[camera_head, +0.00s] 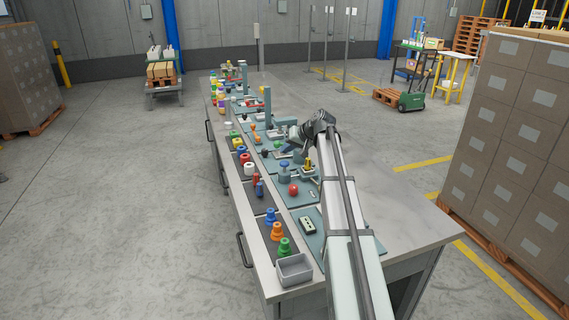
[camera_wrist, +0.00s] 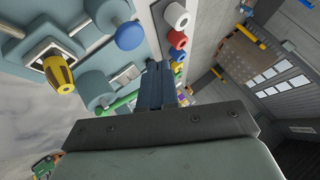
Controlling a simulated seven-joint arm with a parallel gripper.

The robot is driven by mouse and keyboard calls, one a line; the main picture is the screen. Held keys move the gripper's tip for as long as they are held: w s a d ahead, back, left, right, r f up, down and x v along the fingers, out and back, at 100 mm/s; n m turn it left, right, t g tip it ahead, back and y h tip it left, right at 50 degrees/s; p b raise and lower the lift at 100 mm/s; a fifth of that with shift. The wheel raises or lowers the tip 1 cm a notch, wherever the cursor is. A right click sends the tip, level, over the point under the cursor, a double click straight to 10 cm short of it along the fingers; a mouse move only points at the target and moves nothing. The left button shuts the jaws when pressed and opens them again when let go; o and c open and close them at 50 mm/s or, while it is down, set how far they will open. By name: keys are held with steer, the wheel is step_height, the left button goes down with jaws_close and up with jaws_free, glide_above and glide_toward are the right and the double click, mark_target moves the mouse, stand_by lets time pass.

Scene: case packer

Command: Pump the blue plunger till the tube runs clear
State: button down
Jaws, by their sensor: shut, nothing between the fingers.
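The blue plunger (camera_head: 284,167) stands upright on its grey-blue body at the bench station below my wrist. In the wrist view its round blue knob (camera_wrist: 130,36) is at the top, left of the fingertips. My gripper (camera_head: 286,149) is at the end of the arm, just beyond the plunger in the head view. In the wrist view the gripper (camera_wrist: 158,68) has its fingers together and empty, apart from the knob. I cannot make out the tube or what is in it.
A yellow knob (camera_wrist: 60,76) on a block sits beside the plunger. A red ball knob (camera_head: 293,189) is on the nearer panel. Coloured pieces line the bench's left side, with a grey bin (camera_head: 294,270) at the near end. The bench's right side (camera_head: 385,190) is clear.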

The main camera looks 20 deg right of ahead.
steer(key=shift+r, duration=1.45)
